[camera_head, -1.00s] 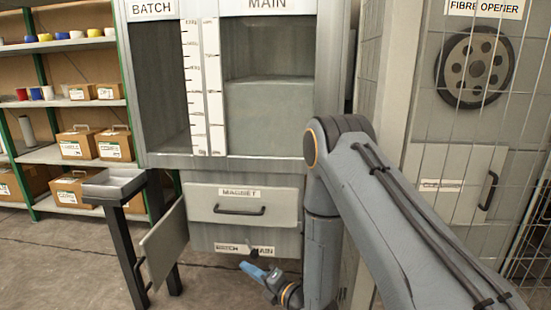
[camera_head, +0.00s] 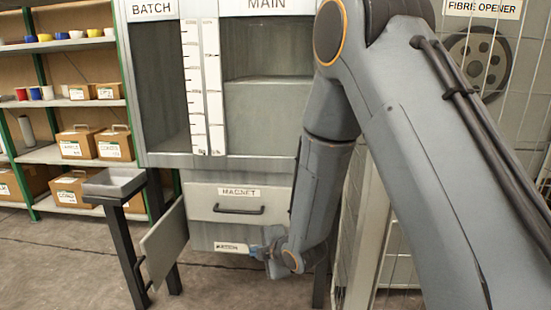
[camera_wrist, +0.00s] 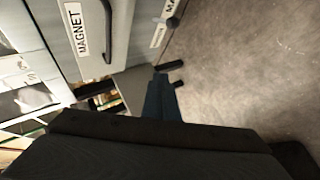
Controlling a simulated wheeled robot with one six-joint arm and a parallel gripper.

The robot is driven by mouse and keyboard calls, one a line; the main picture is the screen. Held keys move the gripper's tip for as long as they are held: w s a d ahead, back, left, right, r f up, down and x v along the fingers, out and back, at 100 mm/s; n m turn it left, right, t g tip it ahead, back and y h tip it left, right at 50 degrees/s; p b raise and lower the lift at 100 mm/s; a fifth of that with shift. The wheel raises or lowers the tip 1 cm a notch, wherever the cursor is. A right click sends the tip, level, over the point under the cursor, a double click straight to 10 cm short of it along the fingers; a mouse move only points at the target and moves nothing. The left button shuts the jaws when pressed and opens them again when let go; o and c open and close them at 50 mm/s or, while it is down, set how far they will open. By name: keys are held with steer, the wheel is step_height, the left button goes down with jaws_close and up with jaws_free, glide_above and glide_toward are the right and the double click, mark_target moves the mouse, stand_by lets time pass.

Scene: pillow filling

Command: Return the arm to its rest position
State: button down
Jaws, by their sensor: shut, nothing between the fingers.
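My arm crosses the right half of the head view, bent at the elbow, with the forearm hanging down in front of the grey machine (camera_head: 275,178). The gripper is apart from the drawer handle. My forearm hides part of the machine's right side.
An open grey door panel (camera_head: 164,240) stands out at the machine's lower left. Shelves with boxes (camera_head: 76,144) stand at the far left. The fibre opener (camera_head: 482,62) is behind my arm. Floor is clear at lower left.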

steer(key=s+d+r+m+g+h, duration=0.2)
steer(key=s+d+r+m+g, duration=0.25)
steer(key=s, duration=0.65)
steer(key=s+d+r+m+g+h, duration=0.1)
steer(key=s+d+r+m+h, duration=0.15)
steer(key=s+r+m, duration=0.55)
steer(key=s+d+r+m+g+h, duration=0.1)
steer(key=s+d+r+m+g, duration=0.25)
steer(key=s, duration=0.95)
steer(key=s+d+r+m+p, duration=0.1)
steer(key=d+r+m+p, duration=0.5)
steer(key=d+r+p, duration=0.8)
step_height(320, 180, up, 2)
steer(key=p, duration=0.9)
steer(key=shift+d+h+p, duration=0.2)
steer(key=shift+h+p, duration=0.1)
steer(key=shift+h, duration=0.05)
steer(key=shift+m, duration=0.3)
